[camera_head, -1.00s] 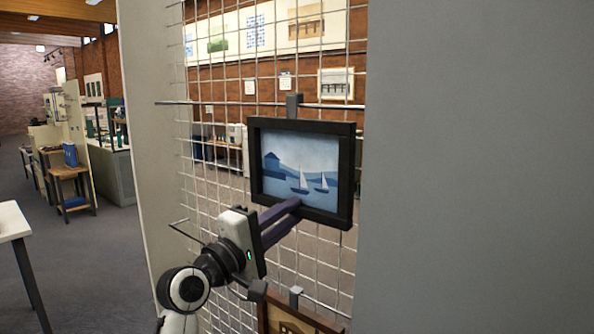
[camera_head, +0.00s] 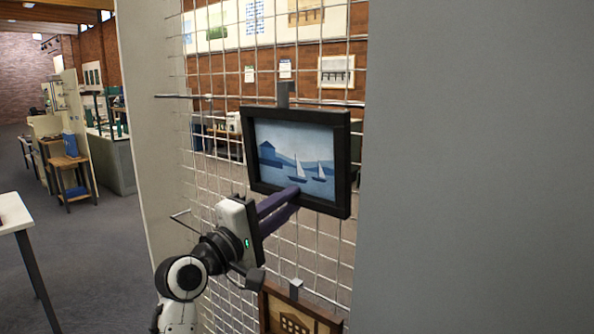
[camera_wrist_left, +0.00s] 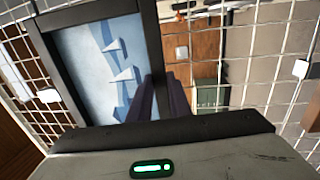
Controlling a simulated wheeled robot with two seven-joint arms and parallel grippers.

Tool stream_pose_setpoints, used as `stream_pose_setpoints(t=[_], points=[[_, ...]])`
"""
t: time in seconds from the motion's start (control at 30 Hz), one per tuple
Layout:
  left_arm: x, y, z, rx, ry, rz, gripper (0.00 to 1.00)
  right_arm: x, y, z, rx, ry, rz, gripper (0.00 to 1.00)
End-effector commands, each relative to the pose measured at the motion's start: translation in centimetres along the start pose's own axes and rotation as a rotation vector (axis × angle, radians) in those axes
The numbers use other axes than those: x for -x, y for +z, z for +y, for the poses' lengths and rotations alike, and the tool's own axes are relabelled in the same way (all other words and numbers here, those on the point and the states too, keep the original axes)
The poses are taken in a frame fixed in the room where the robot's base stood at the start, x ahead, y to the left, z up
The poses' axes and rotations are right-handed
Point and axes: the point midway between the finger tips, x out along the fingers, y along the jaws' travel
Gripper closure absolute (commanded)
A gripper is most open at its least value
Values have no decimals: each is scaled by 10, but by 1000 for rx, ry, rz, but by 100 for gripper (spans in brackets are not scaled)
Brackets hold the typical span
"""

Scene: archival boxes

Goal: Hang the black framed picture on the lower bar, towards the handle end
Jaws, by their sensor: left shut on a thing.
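The black framed picture (camera_head: 345,165) shows a blue sailing scene and hangs roughly upright in front of the wire grid, with a grey hook (camera_head: 283,92) on its top edge. My left gripper (camera_head: 294,192) is shut on its lower frame edge. In the left wrist view, the fingers (camera_wrist_left: 170,98) meet the frame (camera_wrist_left: 152,40). The hook overlaps an upper bar (camera_head: 180,96) in the head view; I cannot tell whether they touch. A lower bar end (camera_head: 180,215) sticks out at left; the rest of that bar is mostly hidden. My right gripper is not in view.
A wooden framed picture (camera_head: 290,312) with its own hook (camera_head: 295,288) is below on the grid (camera_head: 225,130). A grey panel (camera_head: 480,170) fills the right side. A pale panel edge (camera_head: 148,140) stands at left. A white table (camera_head: 12,213) is farther left.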

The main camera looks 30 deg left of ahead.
Motion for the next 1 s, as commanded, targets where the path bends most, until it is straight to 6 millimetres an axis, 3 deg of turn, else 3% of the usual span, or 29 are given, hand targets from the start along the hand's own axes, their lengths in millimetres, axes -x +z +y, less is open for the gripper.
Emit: stream_pose_setpoints(t=[1.0], points=[[58, 0, 11, -3, 5, 2, 100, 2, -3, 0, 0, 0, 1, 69]])
